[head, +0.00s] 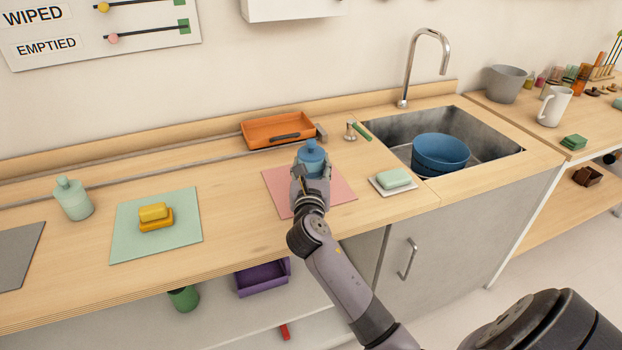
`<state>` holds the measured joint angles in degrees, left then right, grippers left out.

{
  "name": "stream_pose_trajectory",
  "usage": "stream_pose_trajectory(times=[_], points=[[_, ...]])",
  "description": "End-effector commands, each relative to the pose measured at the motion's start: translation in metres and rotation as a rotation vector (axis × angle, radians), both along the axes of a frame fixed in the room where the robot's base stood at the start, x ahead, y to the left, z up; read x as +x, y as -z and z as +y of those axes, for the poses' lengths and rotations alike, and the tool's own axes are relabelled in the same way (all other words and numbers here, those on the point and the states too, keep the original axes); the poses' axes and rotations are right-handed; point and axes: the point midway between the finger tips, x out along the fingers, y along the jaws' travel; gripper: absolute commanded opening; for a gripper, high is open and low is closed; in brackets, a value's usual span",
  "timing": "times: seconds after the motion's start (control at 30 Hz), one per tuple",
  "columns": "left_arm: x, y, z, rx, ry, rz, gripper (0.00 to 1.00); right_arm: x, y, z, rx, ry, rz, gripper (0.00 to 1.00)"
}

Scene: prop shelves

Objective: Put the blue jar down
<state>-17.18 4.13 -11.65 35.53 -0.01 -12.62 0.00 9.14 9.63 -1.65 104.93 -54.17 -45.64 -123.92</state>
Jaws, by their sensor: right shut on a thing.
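The blue jar (311,153) is upright, with its lid and upper part showing above my right gripper (312,176). My right gripper is shut on the jar, and its fingers and wrist hide the jar's lower part. The jar is over the pink mat (341,187) on the wooden counter. I cannot tell whether its base touches the mat. My left gripper is not in view.
An orange tray (278,131) is behind the jar. A soap dish (392,181) and the sink (480,133) with a blue bowl (440,153) are to the right. Counter between the mats is clear.

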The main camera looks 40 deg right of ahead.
Motion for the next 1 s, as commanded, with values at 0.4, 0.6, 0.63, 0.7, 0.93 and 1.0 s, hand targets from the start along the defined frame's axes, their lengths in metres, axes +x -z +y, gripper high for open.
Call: stream_pose_trajectory(times=[0.4, 0.6, 0.63, 0.7, 0.93, 1.0], points=[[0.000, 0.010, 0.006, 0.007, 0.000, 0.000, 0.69, 0.000, 0.032, 0.000, 0.000, -0.001, 0.000, 0.00], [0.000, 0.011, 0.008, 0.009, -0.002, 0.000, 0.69, 0.000, 0.036, 0.000, 0.000, 0.000, 0.002, 0.49], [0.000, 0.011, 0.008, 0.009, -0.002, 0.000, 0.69, 0.000, 0.035, 0.000, 0.000, 0.000, 0.002, 0.51], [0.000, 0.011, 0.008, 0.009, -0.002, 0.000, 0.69, 0.000, 0.036, 0.000, 0.000, 0.000, 0.002, 0.56], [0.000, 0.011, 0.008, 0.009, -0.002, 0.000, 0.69, 0.000, 0.035, 0.000, 0.000, 0.000, 0.002, 0.67], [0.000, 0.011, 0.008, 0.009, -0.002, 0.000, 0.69, 0.000, 0.035, 0.000, 0.000, 0.000, 0.002, 0.67]])
